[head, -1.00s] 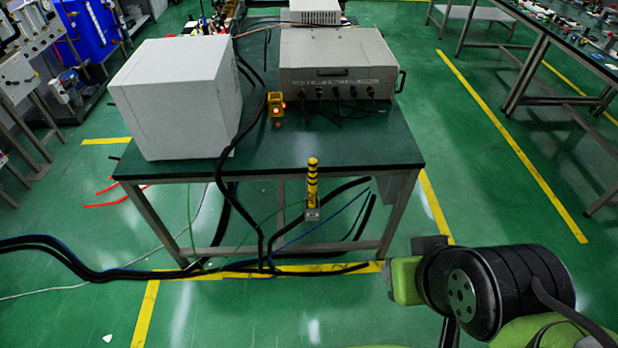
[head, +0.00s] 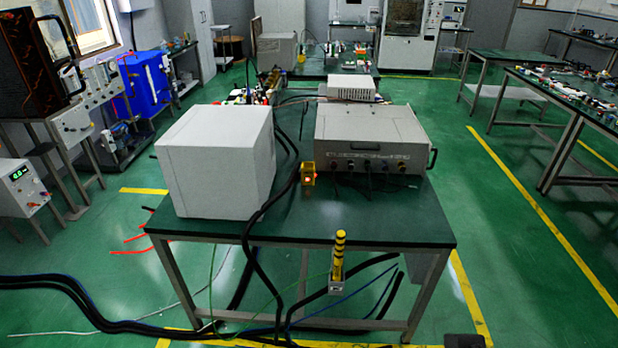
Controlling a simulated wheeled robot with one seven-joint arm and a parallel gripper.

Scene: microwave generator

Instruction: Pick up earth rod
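The earth rod looks to be the yellow and black striped rod (head: 339,254). It stands upright in a small grey holder (head: 336,287) at the front edge of the green-topped table (head: 400,225), right of the middle. A thin green wire runs from near the holder down to the left. My gripper cannot be made out; only a small dark piece, seemingly of my arm, shows at the bottom edge on the right, well apart from the rod.
On the table are a white box (head: 215,165), a grey instrument case (head: 370,140) and a small yellow device with a red light (head: 308,174). Black cables (head: 262,260) hang over the front edge and lie on the floor.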

